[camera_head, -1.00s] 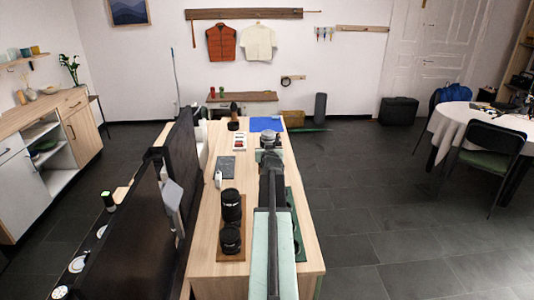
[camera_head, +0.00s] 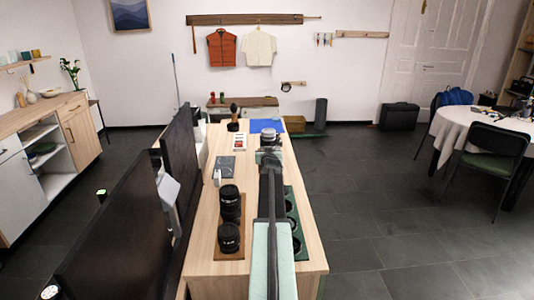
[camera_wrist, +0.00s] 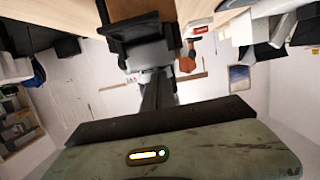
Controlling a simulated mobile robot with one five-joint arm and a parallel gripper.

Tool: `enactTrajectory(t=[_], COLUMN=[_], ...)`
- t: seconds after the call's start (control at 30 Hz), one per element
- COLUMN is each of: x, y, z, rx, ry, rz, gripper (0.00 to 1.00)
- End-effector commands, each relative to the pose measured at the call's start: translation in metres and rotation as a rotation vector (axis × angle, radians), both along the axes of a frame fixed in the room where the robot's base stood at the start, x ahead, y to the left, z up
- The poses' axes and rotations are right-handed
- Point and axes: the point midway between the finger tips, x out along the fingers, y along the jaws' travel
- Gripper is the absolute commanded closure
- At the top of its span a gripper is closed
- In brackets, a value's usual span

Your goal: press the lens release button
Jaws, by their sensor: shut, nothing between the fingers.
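A silver-grey and dark object, which looks like the camera (camera_head: 268,134), stands on the wooden table beyond my gripper's tip. In the wrist view the grey body (camera_wrist: 150,54) shows upside down, with a dark part against the table. I cannot make out the lens release button; it is too small or hidden. My gripper (camera_head: 269,155) is shut and empty, reaching forward along the table. In the wrist view its dark fingers (camera_wrist: 157,78) end close to the grey body and overlap it in the picture. I cannot tell whether they touch.
Two black lenses (camera_head: 230,203) (camera_head: 229,238) stand on a brown mat left of my arm. A green tray with round holes (camera_head: 299,238) lies at right. Dark screens (camera_head: 182,170) stand along the table's left edge. A blue mat (camera_head: 262,125) lies at the far end.

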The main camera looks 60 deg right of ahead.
Motion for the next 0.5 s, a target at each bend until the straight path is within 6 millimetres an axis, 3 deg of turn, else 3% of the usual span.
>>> enactTrajectory(t=[0.03,0.1,0.5], x=[0.0000,-0.0001,-0.0008], y=[0.0002,0.0006,0.0018], z=[-0.0122,-0.0155,-0.0090], rx=[0.003,0.005,0.006], ry=[0.003,0.004,0.006], rz=[0.001,0.002,0.002], gripper=[1.00,1.00,1.00])
